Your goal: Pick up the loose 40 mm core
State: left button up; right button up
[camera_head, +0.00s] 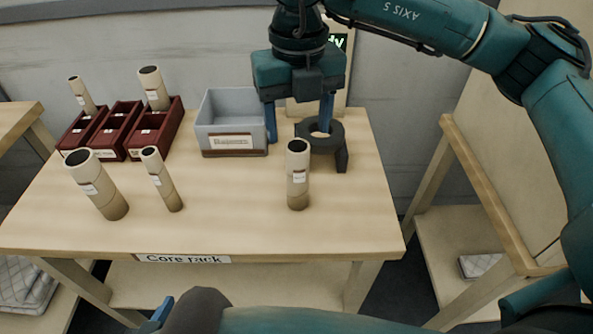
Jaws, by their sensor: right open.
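Three loose cores stand on the core rack table (230,225): a wide one (97,185), a thin one (161,178) and a medium one (298,174). They are beige tubes with dark open tops and white labels too small to read, so I cannot tell which is 40 mm. My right gripper (298,122) points down, open and empty, behind and above the medium core. Its right finger overlaps a dark ring-shaped piece (335,137) in the picture; contact is unclear. A blue tip at the bottom edge may be my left gripper (160,309); its jaws are not clear.
Dark red bins (150,140) at the back left hold two more cores, a thin one (82,95) and a wider one (154,88). A grey labelled box (231,120) stands left of my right gripper. The table's front middle is clear.

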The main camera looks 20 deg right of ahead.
aim_at(298, 146)
jog(key=f, duration=0.8)
jog(key=shift+w, duration=0.25)
jog(key=c, duration=1.1)
